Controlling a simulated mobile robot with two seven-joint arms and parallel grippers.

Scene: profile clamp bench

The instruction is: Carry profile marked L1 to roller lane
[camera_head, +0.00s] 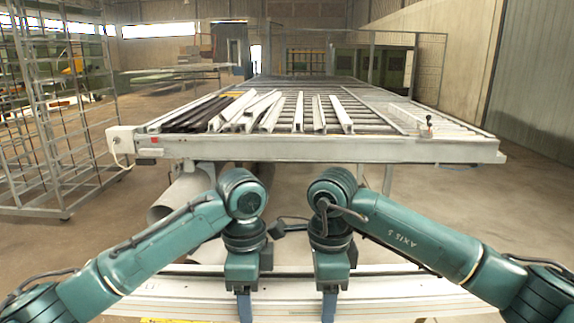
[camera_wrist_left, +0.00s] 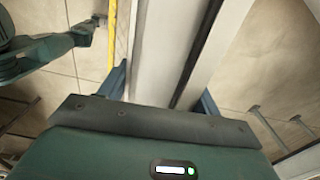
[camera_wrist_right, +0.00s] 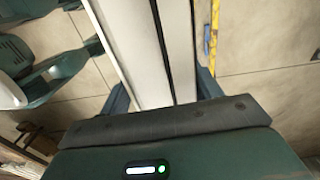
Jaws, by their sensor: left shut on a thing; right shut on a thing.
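A long pale profile (camera_head: 290,285) lies crosswise low in front of me in the head view. My left gripper (camera_head: 244,305) and my right gripper (camera_head: 328,305) point down, a short way apart along it, both shut on it. The profile, with a dark lengthwise groove, runs between the fingers in the left wrist view (camera_wrist_left: 160,50) and in the right wrist view (camera_wrist_right: 140,50).
Several white profiles (camera_head: 300,113) and dark profiles (camera_head: 200,113) lie on the left and middle of the lane. Rollers at its right are mostly bare. A pale front beam (camera_head: 330,150) edges the lane. A wire rack (camera_head: 50,120) stands left.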

